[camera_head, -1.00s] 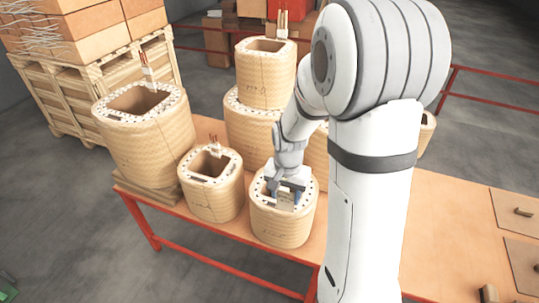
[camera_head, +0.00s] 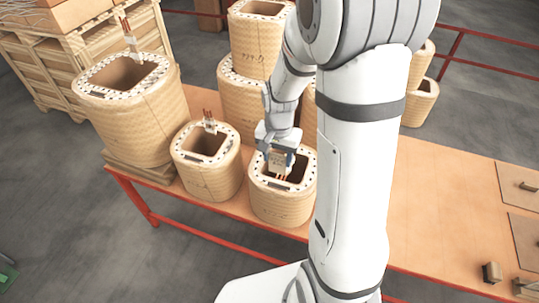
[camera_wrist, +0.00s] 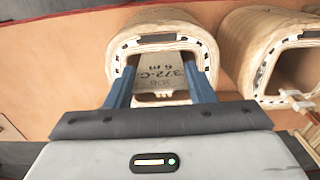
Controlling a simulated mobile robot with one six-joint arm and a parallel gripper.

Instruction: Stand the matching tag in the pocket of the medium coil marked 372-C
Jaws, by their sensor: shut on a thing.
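My gripper (camera_head: 279,147) is shut on a pale tag (camera_head: 278,162) with dark print. In the wrist view the tag (camera_wrist: 158,72) sits between the two blue fingers and reads 372-C and 6 m. The tag is upright at the opening of the front right coil (camera_head: 283,204), a tan woven ring with a pale, dark-dotted rim. In the wrist view this coil (camera_wrist: 205,38) surrounds the tag's far end. Small red leads show just below the tag in the head view. Whether the tag touches the coil, and the coil's own marking, I cannot tell.
A similar coil (camera_head: 208,170) stands close to the left, with leads upright at its rim. A larger coil (camera_head: 130,115) stands farther left. Stacked coils (camera_head: 262,35) rise behind my gripper. The orange table (camera_head: 440,190) is clear to the right, except wooden pieces near its right edge.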

